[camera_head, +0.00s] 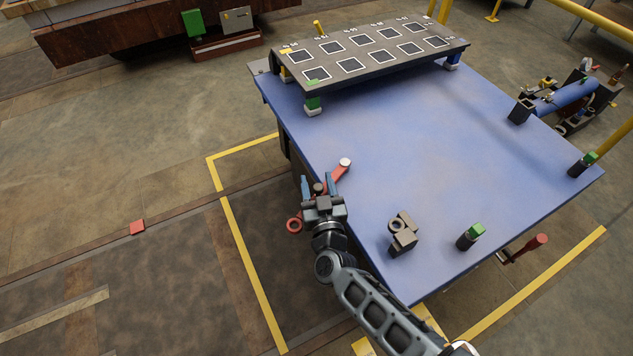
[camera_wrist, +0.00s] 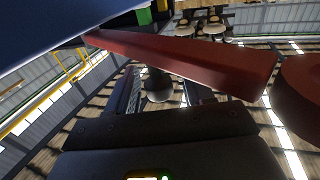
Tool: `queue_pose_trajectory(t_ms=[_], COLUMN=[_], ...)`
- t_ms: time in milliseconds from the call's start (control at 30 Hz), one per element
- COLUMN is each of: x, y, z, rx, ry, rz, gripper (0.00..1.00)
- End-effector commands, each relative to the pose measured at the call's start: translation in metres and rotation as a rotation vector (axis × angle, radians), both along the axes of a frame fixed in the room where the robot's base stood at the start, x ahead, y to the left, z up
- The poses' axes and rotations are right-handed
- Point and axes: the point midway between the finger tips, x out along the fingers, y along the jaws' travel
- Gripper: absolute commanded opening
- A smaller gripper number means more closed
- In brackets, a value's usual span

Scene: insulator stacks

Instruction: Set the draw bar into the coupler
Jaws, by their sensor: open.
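The draw bar appears to be the red bar (camera_head: 341,171) with a pale knob at its far end over the blue table's left edge. A red ring (camera_head: 294,225) shows on the other side of my gripper, out past the edge. My gripper (camera_head: 318,184) is open above the bar's middle, hiding part of it. In the wrist view the red bar (camera_wrist: 190,62) slants across the fingertips, with a red rounded part (camera_wrist: 305,95) at right. I cannot tell whether the bar lies between the fingers. The coupler seems to be the dark block with a round eye (camera_head: 403,240), on the table to the right.
The blue table (camera_head: 430,150) is clear in its middle. A dark raised rack (camera_head: 370,52) with marked squares stands at the back. A green-topped post (camera_head: 470,236) stands right of the block, another (camera_head: 583,164) at the right corner. A red-handled part (camera_head: 525,248) sticks out past the front edge.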

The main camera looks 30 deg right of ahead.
Motion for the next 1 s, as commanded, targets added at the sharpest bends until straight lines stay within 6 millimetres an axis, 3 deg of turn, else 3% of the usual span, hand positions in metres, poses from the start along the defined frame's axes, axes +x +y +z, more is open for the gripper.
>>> queue_pose_trajectory(t_ms=[400, 933, 1000], x=[0.0089, 0.009, 0.009], y=[-0.003, -0.0028, -0.0028], z=[0.0003, 0.0008, 0.001], rx=[0.0, 0.001, 0.001], ry=[0.0, -0.001, -0.001], rz=[0.0, 0.0, 0.0], gripper=[0.51, 0.0, 0.0])
